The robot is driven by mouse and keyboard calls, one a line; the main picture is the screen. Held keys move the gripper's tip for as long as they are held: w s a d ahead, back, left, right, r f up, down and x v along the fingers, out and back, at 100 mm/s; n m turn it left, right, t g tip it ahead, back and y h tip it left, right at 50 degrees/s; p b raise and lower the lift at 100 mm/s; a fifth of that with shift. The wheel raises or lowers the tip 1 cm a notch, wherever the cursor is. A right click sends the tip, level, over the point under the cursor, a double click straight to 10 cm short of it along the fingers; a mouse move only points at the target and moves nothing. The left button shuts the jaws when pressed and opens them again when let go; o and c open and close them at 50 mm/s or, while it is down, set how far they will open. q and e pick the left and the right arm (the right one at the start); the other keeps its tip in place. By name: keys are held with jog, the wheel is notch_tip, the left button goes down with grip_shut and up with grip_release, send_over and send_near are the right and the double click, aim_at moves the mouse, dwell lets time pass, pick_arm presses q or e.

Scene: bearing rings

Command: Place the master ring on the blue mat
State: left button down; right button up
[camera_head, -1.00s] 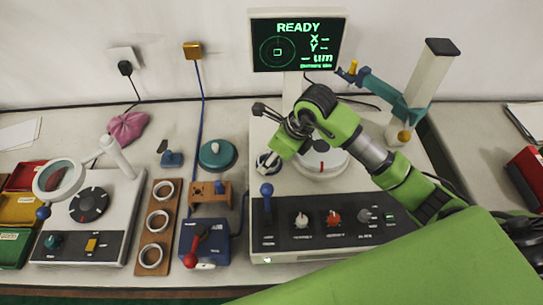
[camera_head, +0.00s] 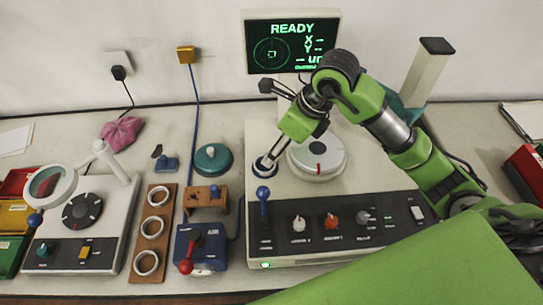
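A small round blue mat (camera_head: 257,171) lies on the pale bed of the measuring machine, left of its round turntable. A pale ring-like shape (camera_head: 264,165) shows at the mat, probably the master ring, partly covered by my gripper. My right gripper (camera_head: 271,158) reaches down from the upper right, its tips at this ring and mat. The tips are small and overlapped, so whether they are shut on the ring cannot be told. My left gripper is not in view.
The turntable (camera_head: 318,155) stands close right of the mat. A blue-knobbed lever (camera_head: 263,194) stands just in front. A wooden board (camera_head: 136,263) with three rings, a teal round pot (camera_head: 213,160) and a magnifier (camera_head: 48,186) are to the left. The screen (camera_head: 292,42) reads READY.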

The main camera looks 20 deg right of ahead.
jog(key=v, duration=0.3)
jog(key=shift+r, duration=0.2)
dwell(0.3)
